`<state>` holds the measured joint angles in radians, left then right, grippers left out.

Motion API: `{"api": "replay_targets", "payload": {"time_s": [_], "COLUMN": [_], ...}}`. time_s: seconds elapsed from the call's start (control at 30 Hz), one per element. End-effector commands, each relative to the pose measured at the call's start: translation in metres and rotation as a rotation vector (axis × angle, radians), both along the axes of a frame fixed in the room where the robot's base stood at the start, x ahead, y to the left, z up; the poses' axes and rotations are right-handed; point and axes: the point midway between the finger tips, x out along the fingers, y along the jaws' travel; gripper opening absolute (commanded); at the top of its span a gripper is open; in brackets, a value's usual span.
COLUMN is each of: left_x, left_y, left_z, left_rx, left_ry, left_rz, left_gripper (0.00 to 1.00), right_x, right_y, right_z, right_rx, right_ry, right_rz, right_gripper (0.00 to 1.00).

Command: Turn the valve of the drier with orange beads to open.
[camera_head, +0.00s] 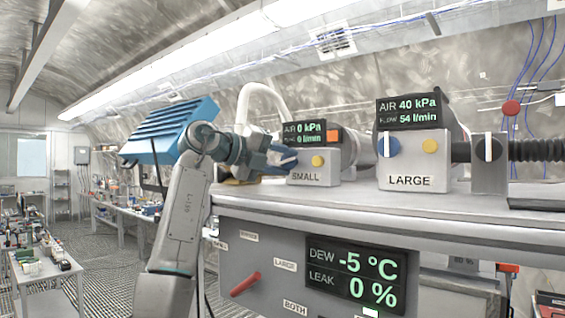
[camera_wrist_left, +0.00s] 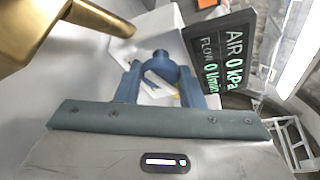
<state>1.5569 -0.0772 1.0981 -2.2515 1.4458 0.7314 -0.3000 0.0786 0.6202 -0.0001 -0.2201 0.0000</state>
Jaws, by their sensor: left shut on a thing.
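The small drier's grey box (camera_head: 313,176), labelled SMALL, carries a yellow disc (camera_head: 318,160) and a display (camera_head: 304,133) reading AIR 0 kPa and flow 0 l/min. An orange patch (camera_head: 333,136) shows beside that display. My left gripper (camera_head: 288,160) is at the left of this box, shut on a blue valve knob (camera_wrist_left: 160,64) between its fingers in the left wrist view. The gripper mostly hides this knob in the head view. The large drier's box (camera_head: 410,170) has a blue knob (camera_head: 388,147) with an upright white bar. My right gripper is not in view.
The large drier's display (camera_head: 408,111) reads AIR 40 kPa, 54 l/min. Below, a front panel has a red lever (camera_head: 245,284) and a display (camera_head: 356,275) reading DEW -5 °C, LEAK 0 %. A brass-coloured part (camera_wrist_left: 60,25) is close to my left gripper.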

Motion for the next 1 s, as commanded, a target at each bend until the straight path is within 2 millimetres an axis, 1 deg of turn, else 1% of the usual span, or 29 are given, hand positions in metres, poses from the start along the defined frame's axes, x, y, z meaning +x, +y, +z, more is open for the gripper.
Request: {"api": "replay_targets", "payload": {"time_s": [0.17,0.2,0.27,0.3,1.0], "left_x": [0.0001,0.0002,0.0001,0.0,-0.0013], "left_y": [0.0007,0.0007,0.0007,0.0006,0.0003], "left_z": [0.0005,0.0006,0.0005,0.0007,0.0063], "left_rx": [0.0,0.0,0.001,0.001,0.015], "left_ry": [-0.002,-0.002,-0.002,-0.002,-0.023], "left_rz": [0.002,0.002,0.002,0.001,0.003], "left_gripper": [0.12,0.43,0.55,0.57,0.57], "right_x": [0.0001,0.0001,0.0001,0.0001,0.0], "right_y": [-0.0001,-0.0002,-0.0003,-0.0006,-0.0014], "right_z": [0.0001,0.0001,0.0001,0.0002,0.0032], "right_rx": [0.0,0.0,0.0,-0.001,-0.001], "right_ry": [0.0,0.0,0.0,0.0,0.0], "right_rz": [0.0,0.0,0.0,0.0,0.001], "right_gripper": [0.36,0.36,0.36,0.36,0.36]}}
